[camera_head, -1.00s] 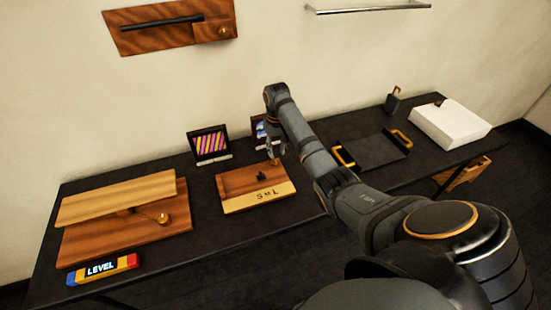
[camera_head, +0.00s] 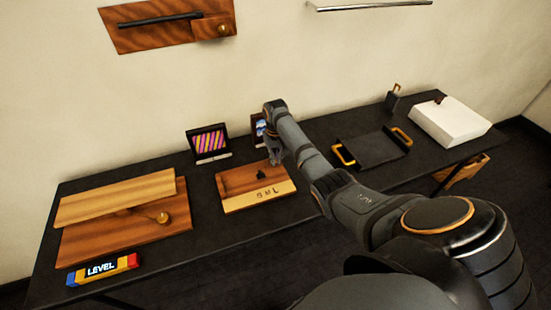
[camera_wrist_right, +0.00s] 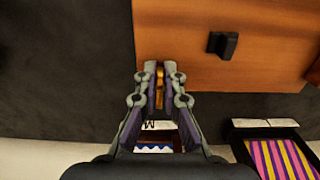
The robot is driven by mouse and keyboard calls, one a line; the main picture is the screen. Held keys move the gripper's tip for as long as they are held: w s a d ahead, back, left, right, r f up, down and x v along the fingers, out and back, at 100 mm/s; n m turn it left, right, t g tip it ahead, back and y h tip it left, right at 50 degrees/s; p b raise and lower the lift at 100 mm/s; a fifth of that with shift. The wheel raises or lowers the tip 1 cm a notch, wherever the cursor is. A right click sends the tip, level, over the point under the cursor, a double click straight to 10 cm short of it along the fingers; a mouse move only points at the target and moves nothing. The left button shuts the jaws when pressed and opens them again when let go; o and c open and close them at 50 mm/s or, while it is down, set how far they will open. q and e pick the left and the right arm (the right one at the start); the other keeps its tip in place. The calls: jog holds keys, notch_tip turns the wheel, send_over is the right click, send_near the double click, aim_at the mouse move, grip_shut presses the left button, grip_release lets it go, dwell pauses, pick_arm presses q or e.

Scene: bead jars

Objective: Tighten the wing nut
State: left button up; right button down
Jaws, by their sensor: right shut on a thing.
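A wooden board (camera_head: 240,203) marked with letters lies on the dark table. A small brass-coloured piece, which I take for the wing nut (camera_wrist_right: 160,85), shows between my fingers at the board's edge in the right wrist view. My right gripper (camera_wrist_right: 159,68) is shut on it, and the fingers hide much of its shape. In the head view my right gripper (camera_head: 276,160) is at the board's back right corner and hides the piece. A dark block (camera_wrist_right: 222,44) stands on the board, apart from the fingers. My left gripper is not in view.
Two small framed pictures stand behind the board, one striped (camera_head: 209,142) and one partly hidden (camera_head: 258,130). A dark tray (camera_head: 372,148) and a white box (camera_head: 450,122) are at right.

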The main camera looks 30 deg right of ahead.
jog(key=m+p, duration=0.2)
jog(key=p, duration=0.1)
jog(key=shift+w+a+r+m, duration=0.1)
jog(key=shift+a+r+m, duration=0.15)
jog(key=shift+m, duration=0.15)
jog(key=shift+w+a+m+p, duration=0.1)
jog(key=shift+m+p, duration=0.7)
jog(key=shift+m, duration=0.2)
jog(key=m, duration=0.1)
jog(key=m+p, duration=0.1)
jog(key=shift+w+a+f+m, duration=0.1)
jog(key=shift+w+a+m, duration=0.1)
jog(key=shift+m, duration=0.1)
jog(key=m, duration=0.2)
jog(key=m+p, duration=0.1)
jog(key=m, duration=0.1)
jog(key=shift+w+a+m, duration=0.15)
jog(key=shift+w+m, duration=0.15)
jog(key=shift+w, duration=0.05)
jog(key=m, duration=0.3)
jog(key=shift+w+f, duration=0.1)
jog(key=shift+w, duration=0.15)
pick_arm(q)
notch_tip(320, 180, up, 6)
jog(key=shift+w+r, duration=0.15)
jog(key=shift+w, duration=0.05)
pick_arm(e)
jog(key=shift+w+m, duration=0.25)
jog(key=shift+m, duration=1.25)
